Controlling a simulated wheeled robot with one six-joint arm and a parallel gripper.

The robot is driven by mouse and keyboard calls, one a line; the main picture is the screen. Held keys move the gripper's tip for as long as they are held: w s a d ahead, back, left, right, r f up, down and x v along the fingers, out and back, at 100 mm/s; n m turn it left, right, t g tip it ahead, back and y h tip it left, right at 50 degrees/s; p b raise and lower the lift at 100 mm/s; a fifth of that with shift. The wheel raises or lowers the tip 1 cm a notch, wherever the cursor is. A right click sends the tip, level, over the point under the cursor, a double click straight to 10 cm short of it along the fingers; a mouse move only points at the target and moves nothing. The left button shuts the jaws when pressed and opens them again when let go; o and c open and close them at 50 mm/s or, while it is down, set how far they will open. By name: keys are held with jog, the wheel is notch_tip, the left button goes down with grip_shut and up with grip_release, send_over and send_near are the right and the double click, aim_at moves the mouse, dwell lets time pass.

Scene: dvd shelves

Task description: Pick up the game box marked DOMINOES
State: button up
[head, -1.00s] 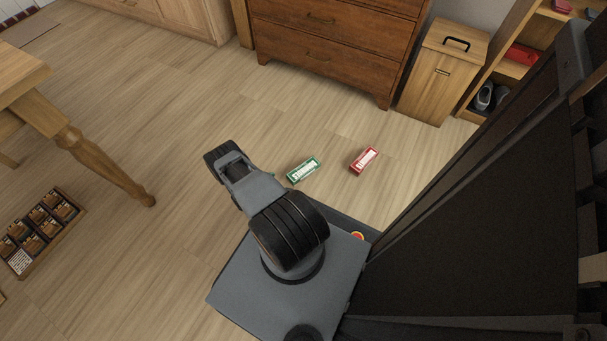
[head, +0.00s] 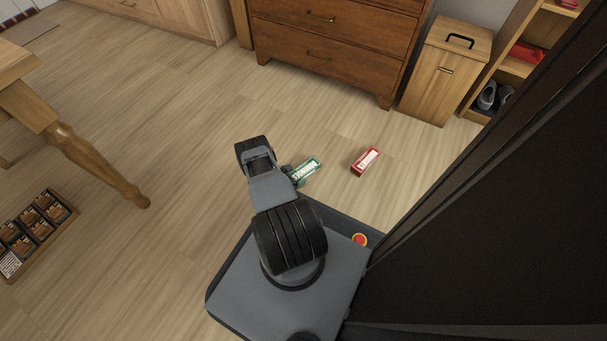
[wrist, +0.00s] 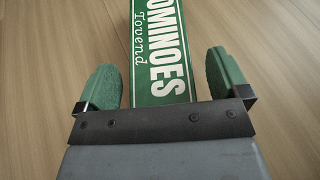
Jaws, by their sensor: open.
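The green and white DOMINOES box (wrist: 160,45) lies on the floor, running lengthwise away from my gripper in the wrist view. Its lettering reads "OMINOES" and "Tovend" there, with the near end hidden behind the gripper's dark plate. My gripper (wrist: 168,82) is open, with one green-padded finger on each side of the box and a gap to it on both sides. Whether the fingertips reach down to the box's height is hard to tell. In the head view the green box (head: 308,168) shows beyond my arm, its near end partly covered by the gripper (head: 291,174).
A red box (head: 366,161) lies on the floor to the right of the green one. A dresser (head: 325,45), a wooden bin (head: 441,75) and a shelf (head: 517,67) stand behind. A table leg (head: 100,167) and a tray of boxes (head: 38,255) are at left. Floor around the boxes is clear.

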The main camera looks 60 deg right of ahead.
jog(key=shift+d, duration=0.1)
jog(key=c, duration=1.2)
jog(key=shift+c, duration=0.2)
jog(key=shift+r, duration=0.1)
